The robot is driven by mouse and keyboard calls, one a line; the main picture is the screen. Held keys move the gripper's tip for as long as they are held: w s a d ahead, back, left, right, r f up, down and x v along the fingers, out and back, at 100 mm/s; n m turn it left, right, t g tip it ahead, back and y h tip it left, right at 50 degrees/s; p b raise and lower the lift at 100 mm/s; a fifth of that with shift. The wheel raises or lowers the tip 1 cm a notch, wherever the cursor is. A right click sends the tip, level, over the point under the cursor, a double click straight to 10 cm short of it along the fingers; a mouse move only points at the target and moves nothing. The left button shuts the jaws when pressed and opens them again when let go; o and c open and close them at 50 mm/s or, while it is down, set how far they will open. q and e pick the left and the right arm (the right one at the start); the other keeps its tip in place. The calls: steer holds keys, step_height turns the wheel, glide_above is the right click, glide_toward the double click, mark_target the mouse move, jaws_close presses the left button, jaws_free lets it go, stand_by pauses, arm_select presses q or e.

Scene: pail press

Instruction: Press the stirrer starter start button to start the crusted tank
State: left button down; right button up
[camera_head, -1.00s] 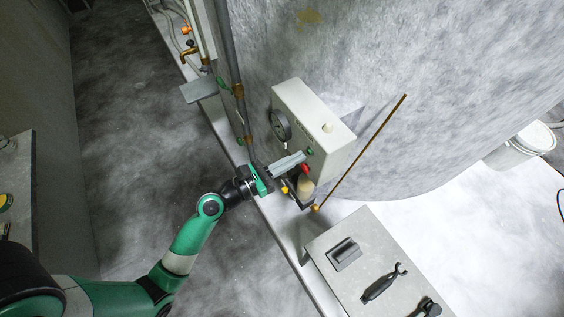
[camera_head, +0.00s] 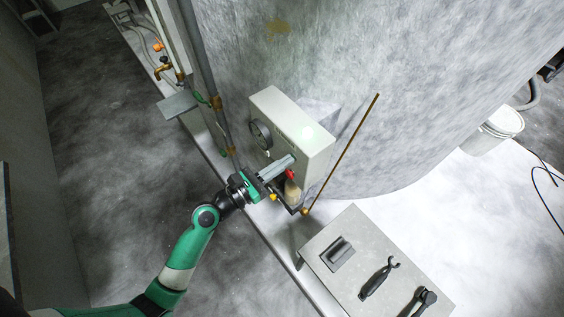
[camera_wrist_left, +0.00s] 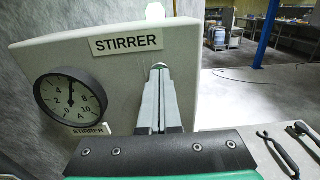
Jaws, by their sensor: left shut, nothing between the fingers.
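The stirrer starter is a pale box (camera_head: 285,112) on the tank side in the head view. It shows close up in the wrist view, with a STIRRER label (camera_wrist_left: 127,43) and a round gauge (camera_wrist_left: 70,95). The lamp (camera_head: 308,132) on top glows pale green-white. My left gripper (camera_head: 291,160) is shut and empty, its tips against or very near the box front. A red button (camera_head: 290,174) shows just below the fingers. My right gripper is out of view.
The large grey tank (camera_head: 400,70) stands behind the box. A thin brown rod (camera_head: 342,150) leans beside it. A grey table (camera_head: 350,240) with tools is at lower right. Pipes (camera_head: 200,75) run left of the box, and a white bucket (camera_head: 495,130) stands far right.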

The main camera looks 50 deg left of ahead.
arm_select(q)
steer(key=s, duration=0.5)
steer(key=shift+s+a, duration=0.25)
steer(key=shift+a, duration=0.05)
stand_by(0.6)
steer(key=w+d+r+m+t+h+p, duration=0.15)
steer(key=d+r+m+h, duration=0.35)
steer(key=r, duration=0.9)
steer(key=w+d+r+m+t+h+p, duration=0.15)
steer(key=d+r+m, duration=0.4)
steer(key=r, duration=0.75)
steer(key=w+d+r+m+t+h+p, duration=0.1)
steer(key=w+d+r+m+h+p, duration=0.15)
steer(key=r+m, duration=0.85)
steer(key=s+r+m+t, duration=0.35)
steer(key=r+m, duration=0.25)
steer(key=r, duration=0.9)
steer(key=a+m+y, duration=0.1)
steer(key=m+y, duration=0.1)
steer(key=y, duration=0.1)
steer(key=s+a+r+m+t+y, duration=0.1)
steer(key=a+m+y, duration=0.1)
steer(key=m+y, duration=0.1)
steer(key=s+a+r+m+t+y, duration=0.1)
steer(key=m+y, duration=0.1)
steer(key=m, duration=0.1)
steer(key=shift+a+y, duration=0.25)
steer(key=shift+y, duration=0.15)
